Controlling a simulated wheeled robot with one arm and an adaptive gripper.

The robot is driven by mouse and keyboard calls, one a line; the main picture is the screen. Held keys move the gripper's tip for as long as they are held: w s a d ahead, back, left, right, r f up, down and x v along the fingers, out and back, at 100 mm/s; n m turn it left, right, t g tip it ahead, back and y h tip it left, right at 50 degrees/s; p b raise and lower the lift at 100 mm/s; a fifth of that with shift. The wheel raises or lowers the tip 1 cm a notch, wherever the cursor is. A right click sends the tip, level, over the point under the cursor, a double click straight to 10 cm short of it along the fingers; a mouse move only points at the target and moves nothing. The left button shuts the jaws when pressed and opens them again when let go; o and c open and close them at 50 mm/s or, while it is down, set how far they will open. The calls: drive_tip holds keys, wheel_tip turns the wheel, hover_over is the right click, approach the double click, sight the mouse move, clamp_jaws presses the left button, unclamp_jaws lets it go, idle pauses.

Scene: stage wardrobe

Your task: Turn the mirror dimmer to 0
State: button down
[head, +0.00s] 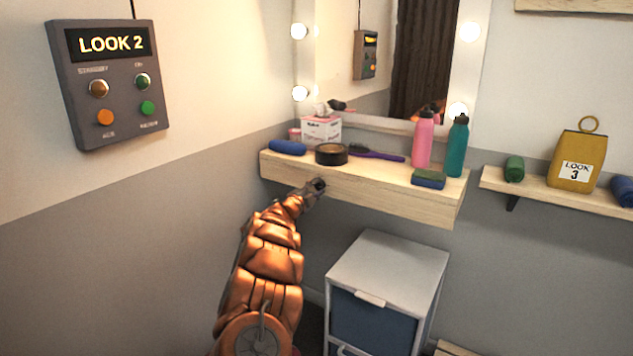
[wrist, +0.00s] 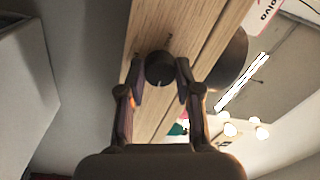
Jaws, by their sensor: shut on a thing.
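The mirror dimmer is a small dark round knob (wrist: 160,68) on the front face of the wooden shelf (head: 400,196). In the wrist view the knob sits between the two fingers of my gripper (wrist: 161,72), with a fingertip against each side. A small light mark shows on the knob's face, and tiny marks are on the wood near it, too small to read. In the head view my gripper (head: 314,190) is at the shelf's front edge and the dark knob (head: 319,185) shows at its tip. The mirror (head: 345,50) has several lit bulbs around its frame.
On the shelf are a blue roll (head: 287,147), a dark round tin (head: 331,154), a purple brush (head: 375,154), a pink bottle (head: 423,139), a teal bottle (head: 457,146) and a sponge (head: 428,179). A white drawer unit (head: 390,262) stands below. A control panel (head: 113,84) reads LOOK 2.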

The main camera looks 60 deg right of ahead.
drive_tip(key=n+p, duration=0.4)
drive_tip(key=n, duration=0.1)
drive_tip(key=shift+r+p, duration=0.2)
drive_tip(key=shift+p, duration=0.15)
drive_tip(key=n+p, duration=0.4)
drive_tip(key=p, duration=0.1)
drive_tip(key=shift+s+n+t, duration=0.1)
drive_tip(key=shift+n+t, duration=0.2)
drive_tip(key=n+p, duration=0.5)
drive_tip(key=shift+y, duration=0.3)
drive_tip(key=shift+f+n+p, duration=0.15)
drive_tip(key=shift+n+p, duration=0.55)
drive_tip(key=shift+n, duration=0.5)
drive_tip(key=c, duration=0.8)
unclamp_jaws()
drive_tip(key=shift+a, duration=0.1)
